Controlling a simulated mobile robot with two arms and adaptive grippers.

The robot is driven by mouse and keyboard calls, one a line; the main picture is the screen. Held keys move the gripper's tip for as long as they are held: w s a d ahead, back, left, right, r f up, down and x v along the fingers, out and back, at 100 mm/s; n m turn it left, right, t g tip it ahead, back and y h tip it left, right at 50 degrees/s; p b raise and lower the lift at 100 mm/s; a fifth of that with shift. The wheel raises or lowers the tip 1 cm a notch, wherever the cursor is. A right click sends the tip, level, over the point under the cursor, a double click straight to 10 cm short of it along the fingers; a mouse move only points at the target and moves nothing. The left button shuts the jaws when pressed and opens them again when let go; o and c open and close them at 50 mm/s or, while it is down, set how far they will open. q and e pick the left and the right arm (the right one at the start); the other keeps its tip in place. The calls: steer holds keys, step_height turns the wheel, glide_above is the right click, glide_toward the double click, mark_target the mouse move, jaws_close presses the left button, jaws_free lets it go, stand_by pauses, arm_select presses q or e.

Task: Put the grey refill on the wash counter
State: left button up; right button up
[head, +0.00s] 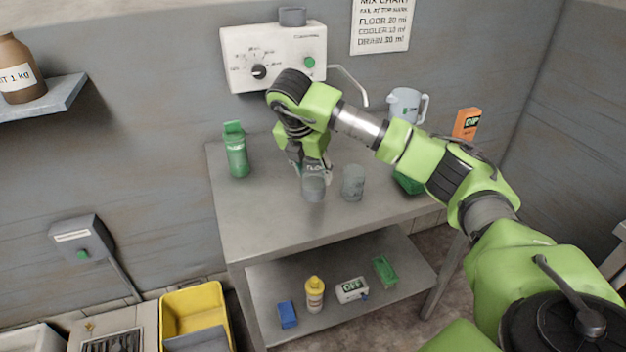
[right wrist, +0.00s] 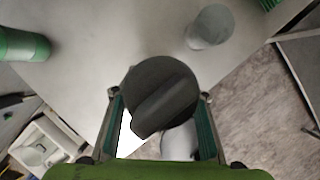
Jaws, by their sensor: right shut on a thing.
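My right gripper (head: 313,165) is shut on the grey refill (head: 313,188), a grey bottle with partly hidden lettering. In the right wrist view its dark grey ridged cap (right wrist: 160,95) sits between the fingers of the gripper (right wrist: 162,125). The refill hangs roughly upright over the steel wash counter (head: 260,215). I cannot tell whether its base touches the top. In the right wrist view the counter (right wrist: 90,75) runs under and left of it, with floor to the right. My left gripper is not in view.
A green bottle (head: 236,152) stands at the counter's back left and a grey translucent cup (head: 353,183) just right of the refill. A jug (head: 404,104) and orange box (head: 466,123) are farther right. A dispenser (head: 275,58) hangs behind. The counter's front left is clear.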

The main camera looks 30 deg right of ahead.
mark_target(312, 182)
steer(key=shift+w+d+f, duration=0.15)
steer(key=shift+w+f, duration=0.1)
steer(key=shift+f, duration=0.05)
steer(key=f+p, duration=0.2)
steer(key=f, duration=0.1)
steer(key=shift+w+f, duration=0.2)
steer(key=shift+f, duration=0.05)
steer(key=shift+f, duration=0.1)
steer(key=o, duration=1.2)
